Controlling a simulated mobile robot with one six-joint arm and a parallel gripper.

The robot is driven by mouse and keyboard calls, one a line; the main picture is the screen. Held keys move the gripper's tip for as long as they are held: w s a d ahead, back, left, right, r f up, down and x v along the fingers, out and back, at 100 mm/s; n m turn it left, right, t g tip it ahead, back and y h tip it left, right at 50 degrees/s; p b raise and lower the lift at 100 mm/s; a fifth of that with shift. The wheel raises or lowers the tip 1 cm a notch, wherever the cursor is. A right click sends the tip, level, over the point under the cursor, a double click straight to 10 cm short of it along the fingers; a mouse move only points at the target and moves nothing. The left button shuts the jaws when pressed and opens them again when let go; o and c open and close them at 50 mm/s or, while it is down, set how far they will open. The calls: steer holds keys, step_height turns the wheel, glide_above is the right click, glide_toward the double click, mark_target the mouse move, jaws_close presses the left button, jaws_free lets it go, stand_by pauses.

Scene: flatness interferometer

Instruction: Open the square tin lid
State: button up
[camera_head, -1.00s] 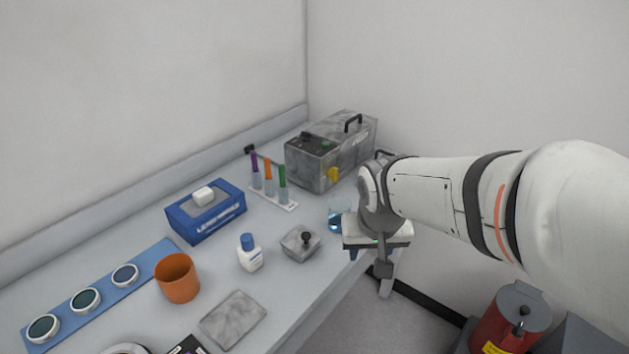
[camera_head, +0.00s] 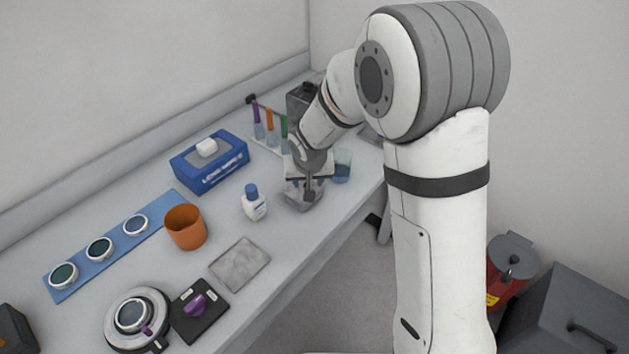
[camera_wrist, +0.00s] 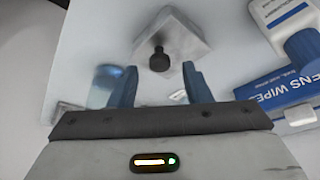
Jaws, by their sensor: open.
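The square tin (camera_head: 304,196) is a small grey metal box on the bench, with a lid that carries a black knob. In the wrist view the lid (camera_wrist: 184,37) shows as a light square set at an angle, with the knob (camera_wrist: 159,60) near its lower corner. My gripper (camera_wrist: 159,80) is open, its two blue fingers apart with the knob showing between and just beyond their tips. In the head view my gripper (camera_head: 309,184) is above the tin and hides much of its lid. I cannot tell whether the fingers touch the knob.
A blue wipes box (camera_head: 209,161), a white bottle with blue cap (camera_head: 254,205) and a glass beaker (camera_head: 342,165) stand around the tin. The test-tube rack (camera_head: 268,139) is behind. A flat grey plate (camera_head: 239,264) and orange cup (camera_head: 185,227) lie in front.

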steer(key=shift+x, duration=0.9)
steer(key=shift+c, duration=0.2)
jaws_close()
